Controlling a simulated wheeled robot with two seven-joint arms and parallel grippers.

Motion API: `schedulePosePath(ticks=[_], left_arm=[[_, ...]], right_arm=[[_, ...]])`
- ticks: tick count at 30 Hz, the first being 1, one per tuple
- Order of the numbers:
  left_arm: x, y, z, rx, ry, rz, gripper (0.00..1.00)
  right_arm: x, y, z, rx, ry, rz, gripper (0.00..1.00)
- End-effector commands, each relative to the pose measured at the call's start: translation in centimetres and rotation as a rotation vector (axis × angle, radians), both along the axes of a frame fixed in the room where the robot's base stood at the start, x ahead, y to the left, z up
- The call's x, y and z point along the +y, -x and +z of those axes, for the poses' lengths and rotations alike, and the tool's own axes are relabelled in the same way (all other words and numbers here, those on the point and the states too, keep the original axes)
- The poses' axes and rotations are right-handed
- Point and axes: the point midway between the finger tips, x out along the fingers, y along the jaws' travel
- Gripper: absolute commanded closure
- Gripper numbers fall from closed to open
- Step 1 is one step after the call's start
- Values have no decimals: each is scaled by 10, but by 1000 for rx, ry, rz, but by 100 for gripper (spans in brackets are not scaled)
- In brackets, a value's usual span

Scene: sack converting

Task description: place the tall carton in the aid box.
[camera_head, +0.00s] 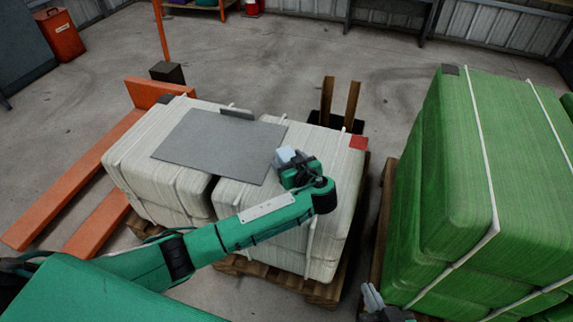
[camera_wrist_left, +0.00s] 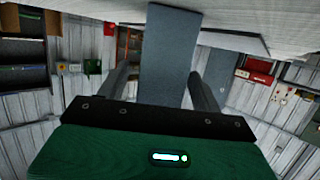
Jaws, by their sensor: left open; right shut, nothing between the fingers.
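The tall carton appears as a pale blue-grey block (camera_head: 287,155) on the white wrapped bales in the head view. In the left wrist view it is a long grey-blue carton (camera_wrist_left: 168,55) between the fingers. My left gripper (camera_head: 290,162) is open around it; a gap shows at the left finger, and contact at the right finger is unclear. My right gripper (camera_head: 373,298) is shut and empty at the bottom edge, partly cut off. I cannot pick out the aid box with certainty; a red patch (camera_head: 358,142) lies at the bale corner.
A flat grey sheet (camera_head: 215,145) lies on the white bales (camera_head: 320,215), with a small dark block (camera_head: 237,114) at its edge. Tall green bales (camera_head: 455,170) stand at right. Orange forks (camera_head: 75,175) are at left. Open floor lies behind.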

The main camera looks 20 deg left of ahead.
Motion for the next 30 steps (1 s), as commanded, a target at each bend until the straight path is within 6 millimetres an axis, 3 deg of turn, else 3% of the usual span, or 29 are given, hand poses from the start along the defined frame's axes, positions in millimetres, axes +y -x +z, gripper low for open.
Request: schedulePosePath(ticks=[10, 18, 30], left_arm=[[7, -7, -3, 1, 1, 0, 34], [7, -7, -3, 1, 1, 0, 82], [6, -7, 4, -1, 2, 0, 85]], right_arm=[[3, 0, 1, -19, -13, 0, 100], [3, 0, 1, -19, -13, 0, 100], [2, 1, 1, -6, -6, 2, 100]])
